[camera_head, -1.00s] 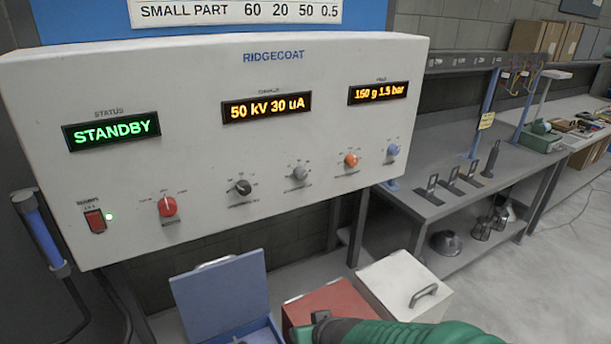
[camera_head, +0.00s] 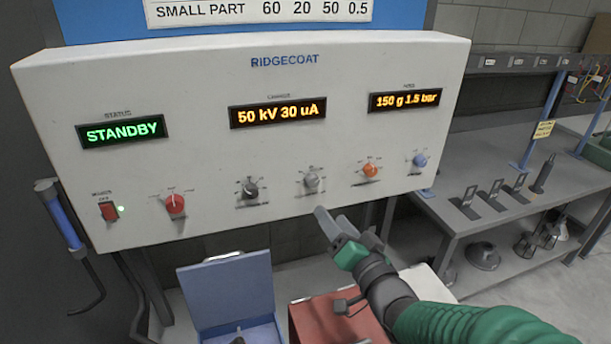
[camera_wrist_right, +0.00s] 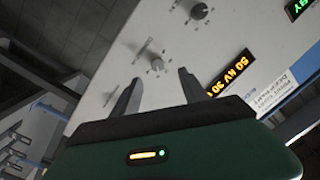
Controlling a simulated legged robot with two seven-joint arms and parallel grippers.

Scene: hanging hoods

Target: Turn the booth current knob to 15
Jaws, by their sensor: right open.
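The white RIDGECOAT panel (camera_head: 205,150) carries a row of knobs: red (camera_head: 175,204), dark (camera_head: 250,190), grey (camera_head: 311,182), orange (camera_head: 370,170) and blue (camera_head: 419,160). Their labels are too small to read, so I cannot tell by label which sets the current. The charge display (camera_head: 277,113) reads 50 kV 30 uA. My right gripper (camera_head: 328,222) is just below the grey knob, apart from the panel. In the right wrist view the open, empty fingers (camera_wrist_right: 158,90) point at the grey knob (camera_wrist_right: 157,65), with the dark knob (camera_wrist_right: 200,12) beyond. My left gripper is out of view.
The status display (camera_head: 123,131) reads STANDBY; a red switch (camera_head: 108,211) sits at the panel's lower left. Below are an open blue case (camera_head: 225,290) and a red box (camera_head: 340,318). A grey bench (camera_head: 500,212) with upright stands is at right.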

